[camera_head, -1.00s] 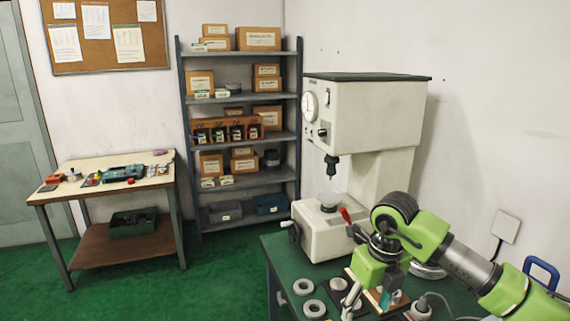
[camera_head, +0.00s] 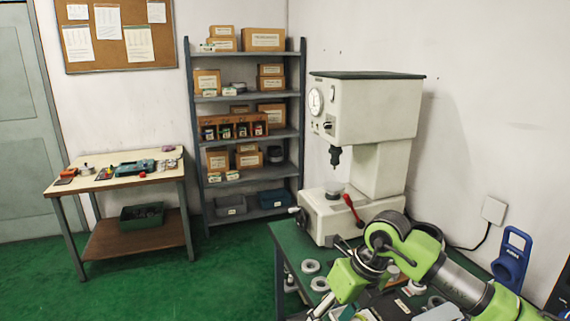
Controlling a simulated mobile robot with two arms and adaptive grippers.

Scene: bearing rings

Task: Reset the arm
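My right arm, green and grey, comes in from the lower right over the green workbench (camera_head: 287,238). Its gripper (camera_head: 322,310) hangs low at the bench's front, near the bottom edge of the view. The fingers are small and partly cut off, so I cannot see whether they are open or shut. Bearing rings (camera_head: 310,267) lie on the bench just left of the arm, and another ring (camera_head: 320,284) lies closer to the gripper. My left arm is not in view.
A white press machine (camera_head: 362,112) with a red-handled lever (camera_head: 351,207) stands at the back of the bench. A blue tool (camera_head: 511,258) stands at the right. A grey shelf (camera_head: 245,134) and a wooden table (camera_head: 110,178) stand farther left, with open green floor between.

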